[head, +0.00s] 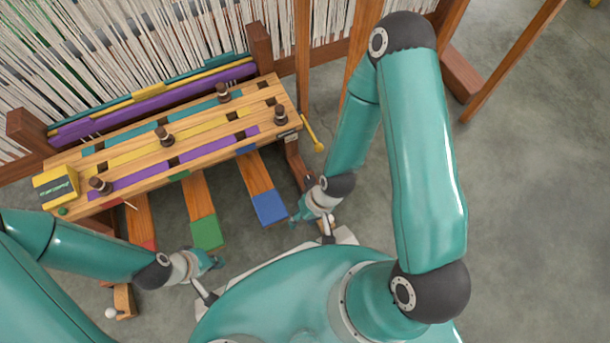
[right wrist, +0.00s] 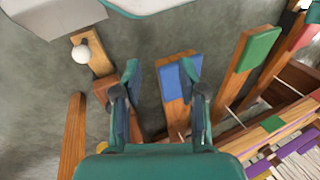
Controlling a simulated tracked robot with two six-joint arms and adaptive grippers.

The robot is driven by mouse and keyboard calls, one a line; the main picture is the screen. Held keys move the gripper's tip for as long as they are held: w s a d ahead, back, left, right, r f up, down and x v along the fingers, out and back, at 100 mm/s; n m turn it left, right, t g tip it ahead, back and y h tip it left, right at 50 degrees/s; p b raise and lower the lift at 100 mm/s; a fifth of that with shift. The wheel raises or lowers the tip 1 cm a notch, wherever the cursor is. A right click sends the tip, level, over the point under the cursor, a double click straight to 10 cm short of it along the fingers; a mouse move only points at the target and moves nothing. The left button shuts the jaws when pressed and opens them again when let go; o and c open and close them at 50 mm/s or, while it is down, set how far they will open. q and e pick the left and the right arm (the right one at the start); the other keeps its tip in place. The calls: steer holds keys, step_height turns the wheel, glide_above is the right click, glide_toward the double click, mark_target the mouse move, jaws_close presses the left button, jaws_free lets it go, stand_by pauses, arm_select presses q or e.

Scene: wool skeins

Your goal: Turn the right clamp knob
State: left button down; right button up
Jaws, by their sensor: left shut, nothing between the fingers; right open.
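The right clamp knob, a white ball (right wrist: 81,54), sits on a small wooden block (right wrist: 101,64) at the upper left of the right wrist view. In the head view it is mostly hidden near my right gripper and base. My right gripper (right wrist: 159,70) is open and empty. It is to the right of the knob in the wrist view, apart from it, with a blue-ended treadle beyond its fingers. It also shows in the head view (head: 294,219). My left gripper (head: 217,262) is shut and empty, in front of the green-ended treadle. Another white knob (head: 111,313) is at lower left.
A wooden loom bench (head: 180,135) with dark pegs and coloured strips stands ahead. Treadles with green (head: 206,233) and blue (head: 269,208) ends stick out below it. A yellow handle (head: 315,138) hangs at its right end. Grey floor (head: 540,210) is clear at right.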

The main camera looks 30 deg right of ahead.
steer(key=shift+a, duration=0.1)
steer(key=o, duration=0.4)
steer(key=shift+w, duration=0.2)
steer(key=shift+o, duration=0.4)
steer(key=w+d+f+m+t+h+p, duration=0.1)
steer(key=w+d+m, duration=0.4)
steer(key=w, duration=0.7)
steer(key=t+h, duration=0.1)
steer(key=h, duration=0.1)
steer(key=shift+d+m+t+h, duration=0.3)
steer(key=shift+m+h, duration=0.1)
steer(key=w+d+r+m+g+h+p, duration=0.25)
steer(key=w+m+h, duration=0.35)
steer(key=m, duration=0.4)
steer(key=s+a+m+g+y, duration=0.1)
steer(key=a+m+g+y, duration=0.15)
steer(key=a+m, duration=0.2)
steer(key=shift+m+h, duration=0.35)
steer(key=b+x, duration=0.2)
steer(key=x, duration=0.3)
steer(key=b+x, duration=0.2)
steer(key=x, duration=0.3)
steer(key=b+x, duration=0.3)
steer(key=x, duration=0.2)
steer(key=shift+s+d+f, duration=0.15)
steer(key=shift+s+d, duration=0.05)
steer(key=shift+d, duration=0.25)
steer(key=shift+c, duration=0.2)
